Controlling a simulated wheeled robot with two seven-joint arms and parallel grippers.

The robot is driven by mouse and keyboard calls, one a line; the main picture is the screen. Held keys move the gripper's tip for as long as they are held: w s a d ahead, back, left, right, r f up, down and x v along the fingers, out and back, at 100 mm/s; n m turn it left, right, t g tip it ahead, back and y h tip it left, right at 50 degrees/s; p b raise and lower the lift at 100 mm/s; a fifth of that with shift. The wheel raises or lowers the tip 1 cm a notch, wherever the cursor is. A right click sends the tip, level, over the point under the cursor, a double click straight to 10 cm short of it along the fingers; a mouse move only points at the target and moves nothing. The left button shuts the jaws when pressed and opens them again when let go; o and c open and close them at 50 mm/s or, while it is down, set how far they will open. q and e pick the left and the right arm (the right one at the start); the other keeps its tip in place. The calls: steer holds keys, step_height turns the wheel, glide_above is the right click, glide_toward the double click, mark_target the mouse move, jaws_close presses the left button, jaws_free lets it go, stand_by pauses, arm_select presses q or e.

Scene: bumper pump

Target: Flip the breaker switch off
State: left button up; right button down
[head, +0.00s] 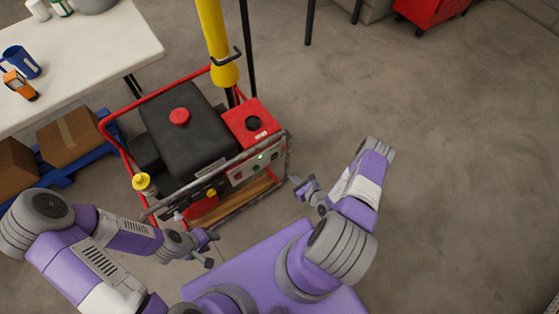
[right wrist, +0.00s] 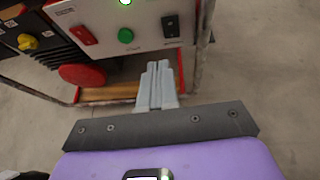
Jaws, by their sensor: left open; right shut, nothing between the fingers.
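The generator's light grey control panel (head: 252,169) is on the front right of the red-framed machine. The labels are too small to read, so I cannot tell which switch is the breaker. My right gripper (head: 295,181) is shut and empty, its fingers (right wrist: 155,85) in front of and below the panel, apart from the switches. My left gripper (head: 213,249) is open and empty, in front of the machine's lower left.
The generator's red tube frame (head: 122,154) and grey front bar (right wrist: 205,30) surround the panel. A yellow knob (right wrist: 27,42) and red disc (right wrist: 82,75) lie left of it. A white table (head: 90,50) stands at back left.

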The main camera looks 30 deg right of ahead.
steer(key=shift+s+d+f+m+h, duration=0.1)
steer(key=shift+d+m+h, duration=0.1)
steer(key=shift+d, duration=0.2)
steer(key=shift+d+f+m+h, duration=0.1)
steer(key=shift+d+h, duration=0.1)
steer(key=shift+d, duration=0.15)
steer(key=b, duration=0.4)
glide_toward(275, 156)
step_height(275, 156, down, 4)
steer(key=w, duration=0.3)
steer(key=w+b, duration=0.1)
steer(key=w, duration=0.1)
steer(key=shift+a+r, duration=0.1)
steer(key=shift+r, duration=0.2)
steer(key=shift+w+r, duration=0.1)
steer(key=shift+w, duration=0.3)
